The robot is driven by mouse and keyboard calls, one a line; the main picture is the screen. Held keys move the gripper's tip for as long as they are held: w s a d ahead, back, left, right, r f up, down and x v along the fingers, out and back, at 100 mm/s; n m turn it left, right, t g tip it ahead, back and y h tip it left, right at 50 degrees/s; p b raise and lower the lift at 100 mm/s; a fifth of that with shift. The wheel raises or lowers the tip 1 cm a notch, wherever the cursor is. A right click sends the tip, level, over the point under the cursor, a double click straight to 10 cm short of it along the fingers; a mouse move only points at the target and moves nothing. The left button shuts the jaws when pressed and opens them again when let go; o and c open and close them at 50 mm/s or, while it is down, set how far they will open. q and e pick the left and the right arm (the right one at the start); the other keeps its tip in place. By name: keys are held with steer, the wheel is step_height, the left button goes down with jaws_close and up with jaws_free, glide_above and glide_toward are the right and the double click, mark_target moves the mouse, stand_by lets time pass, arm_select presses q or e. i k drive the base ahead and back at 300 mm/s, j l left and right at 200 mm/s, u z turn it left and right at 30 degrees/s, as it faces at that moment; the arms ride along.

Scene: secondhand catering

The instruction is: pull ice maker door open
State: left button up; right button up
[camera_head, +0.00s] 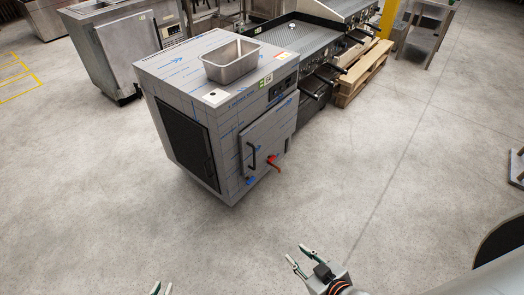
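The ice maker (190,75) is a steel cabinet with blue-marked film, standing left of the picture's middle. Its door (272,135) is on the front face and looks shut, with a dark upright bar handle (253,157) near its left edge. My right gripper (297,256) is at the bottom, in front of and well below the ice maker in the picture. Its two fingers are apart with nothing between them. My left gripper (161,289) shows only its fingertips at the bottom edge. They are apart; the rest is cut off. Neither gripper touches the door.
A red valve with a brown pipe (273,162) sticks out at the door's lower part. A steel pan (231,62) sits on top of the ice maker. A griddle unit (300,38) and a wooden pallet (362,72) stand behind right. The concrete floor (330,185) in front is clear.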

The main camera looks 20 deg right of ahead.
mark_target(258, 140)
steer(key=l, duration=1.9)
steer(key=i+l, duration=0.35)
steer(key=i+u, duration=0.05)
